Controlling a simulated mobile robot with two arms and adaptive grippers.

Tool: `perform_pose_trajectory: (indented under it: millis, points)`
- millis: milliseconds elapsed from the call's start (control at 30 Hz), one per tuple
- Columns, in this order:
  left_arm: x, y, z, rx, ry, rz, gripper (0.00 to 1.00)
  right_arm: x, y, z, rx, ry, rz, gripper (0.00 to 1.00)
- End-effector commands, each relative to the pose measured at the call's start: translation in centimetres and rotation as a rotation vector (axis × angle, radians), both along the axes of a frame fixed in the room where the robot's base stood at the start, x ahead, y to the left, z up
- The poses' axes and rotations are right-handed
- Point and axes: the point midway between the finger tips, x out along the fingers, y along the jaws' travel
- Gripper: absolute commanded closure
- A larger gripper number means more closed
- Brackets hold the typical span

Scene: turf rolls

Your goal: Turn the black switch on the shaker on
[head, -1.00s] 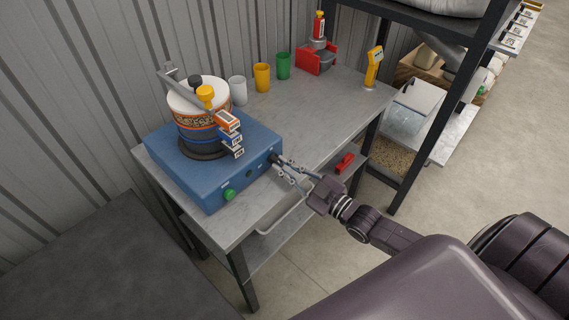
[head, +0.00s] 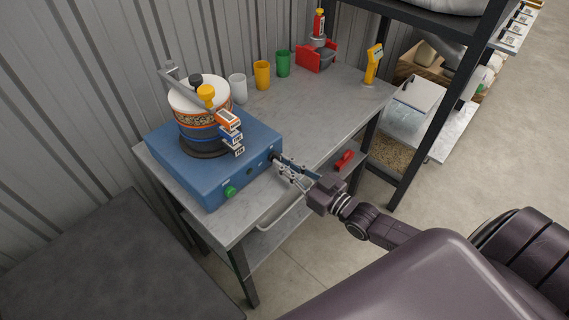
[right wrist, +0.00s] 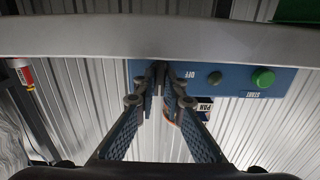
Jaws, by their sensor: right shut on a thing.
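The shaker (head: 180,171) is a blue box on the grey table, with a stack of round sieves (head: 203,124) on top. Its black switch (head: 274,156) is at the right end of the front face. My right gripper (head: 280,160) is shut on the black switch. In the right wrist view, which is upside down, the fingertips (right wrist: 162,78) meet at the switch beside the OFF lettering and mostly hide it. A green START button (right wrist: 262,77) and a small dark round part (right wrist: 215,78) are on the same face. My left gripper is not in view.
White (head: 238,88), yellow (head: 262,76) and green (head: 283,64) cups stand behind the shaker. A red stand (head: 316,56) and a yellow handheld device (head: 374,64) are farther back. A black shelf post (head: 428,120) rises at the right. The table's (head: 310,125) middle is clear.

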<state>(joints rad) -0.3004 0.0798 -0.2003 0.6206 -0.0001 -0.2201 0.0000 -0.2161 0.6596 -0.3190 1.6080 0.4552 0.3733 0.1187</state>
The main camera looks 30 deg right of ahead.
Motion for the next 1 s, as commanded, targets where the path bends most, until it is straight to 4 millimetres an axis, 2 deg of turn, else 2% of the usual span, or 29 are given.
perform_pose_trajectory:
  millis: [267,300,367,667,867,1000]
  points:
    - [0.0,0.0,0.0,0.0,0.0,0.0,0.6,-0.1,0.0,-0.2,0.002,0.005,0.0,1.0]
    - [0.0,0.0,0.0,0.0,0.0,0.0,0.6,-0.1,0.0,-0.2,0.002,0.005,0.0,0.87]
    - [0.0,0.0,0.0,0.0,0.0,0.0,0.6,-0.1,0.0,-0.2,0.002,0.005,0.0,0.83]
    - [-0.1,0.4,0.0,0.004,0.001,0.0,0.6,-0.2,0.0,-0.1,0.001,0.003,0.0,0.83]
    - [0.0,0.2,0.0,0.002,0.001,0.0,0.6,-2.3,-0.8,-0.2,0.001,0.006,0.0,0.83]
    - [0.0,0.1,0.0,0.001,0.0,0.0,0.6,-5.0,-1.7,-0.3,0.001,0.008,0.001,0.83]
